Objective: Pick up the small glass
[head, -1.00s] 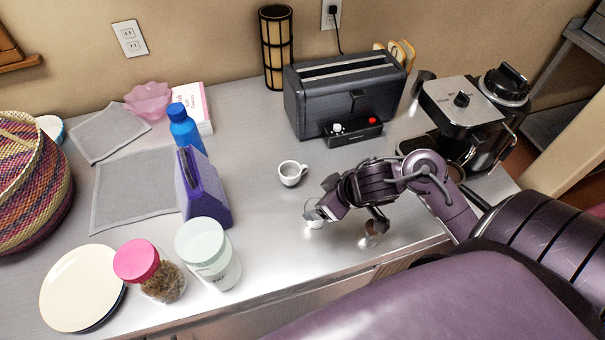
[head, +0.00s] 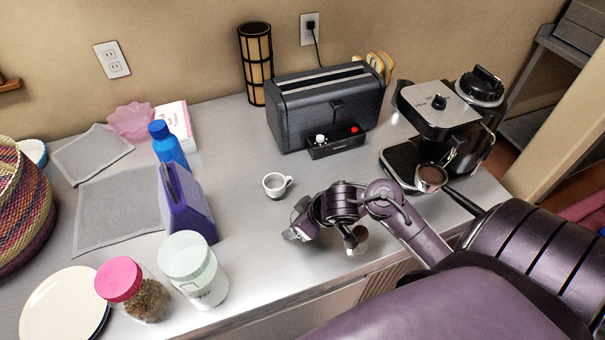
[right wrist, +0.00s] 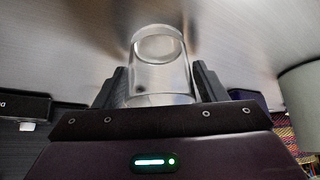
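The small glass (right wrist: 160,72) is clear and shows in the right wrist view, between the two fingers of my right gripper (right wrist: 160,85). My left gripper is not in view.
A purple container (head: 188,208), a white-lidded jar (head: 195,275) and a pink-lidded jar (head: 130,290) stand to the left. The toaster (head: 322,105) and coffee machine (head: 435,130) are behind. Bare counter (head: 235,150) lies between.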

